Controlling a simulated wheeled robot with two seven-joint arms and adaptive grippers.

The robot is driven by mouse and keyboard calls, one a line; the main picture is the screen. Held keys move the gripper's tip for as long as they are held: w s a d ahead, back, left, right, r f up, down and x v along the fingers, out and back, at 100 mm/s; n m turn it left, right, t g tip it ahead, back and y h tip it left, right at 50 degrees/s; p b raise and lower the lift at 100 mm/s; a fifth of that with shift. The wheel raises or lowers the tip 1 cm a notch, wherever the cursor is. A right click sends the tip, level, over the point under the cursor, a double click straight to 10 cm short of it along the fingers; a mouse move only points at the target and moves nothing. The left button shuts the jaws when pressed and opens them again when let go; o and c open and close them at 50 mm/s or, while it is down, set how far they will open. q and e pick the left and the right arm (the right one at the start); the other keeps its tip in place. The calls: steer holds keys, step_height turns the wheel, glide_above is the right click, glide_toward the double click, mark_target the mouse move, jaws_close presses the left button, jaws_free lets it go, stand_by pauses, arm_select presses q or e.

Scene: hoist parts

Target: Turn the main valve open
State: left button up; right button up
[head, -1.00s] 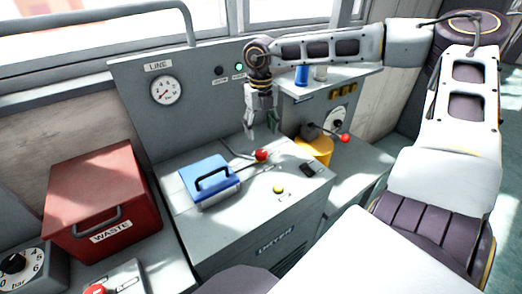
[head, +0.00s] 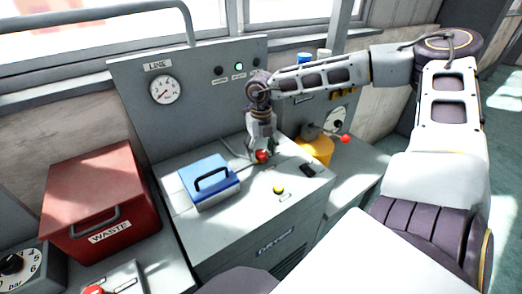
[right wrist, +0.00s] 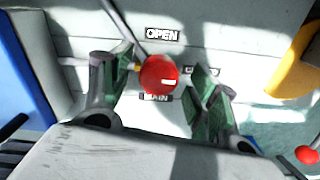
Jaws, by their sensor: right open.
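The main valve's red knob (head: 262,156) sits on a lever on top of the grey console. In the right wrist view the red knob (right wrist: 159,74) lies between the fingers, with an OPEN label (right wrist: 162,35) above it and a MAIN label (right wrist: 155,97) just below it. Another label at the right is partly hidden by a finger. My right gripper (head: 260,150) is open and low over the knob, its fingers (right wrist: 165,75) on either side of it. Whether a finger touches the knob I cannot tell. My left gripper is not in view.
A blue case (head: 209,181) with a handle stands left of the lever. A red WASTE box (head: 95,200) is farther left. A yellow part (head: 316,149) and another red-knobbed lever (head: 345,139) stand at the right. A gauge panel (head: 190,105) rises behind.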

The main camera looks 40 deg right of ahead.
steer(key=shift+c, duration=0.4)
steer(key=c, duration=0.9)
steer(key=shift+c, duration=0.2)
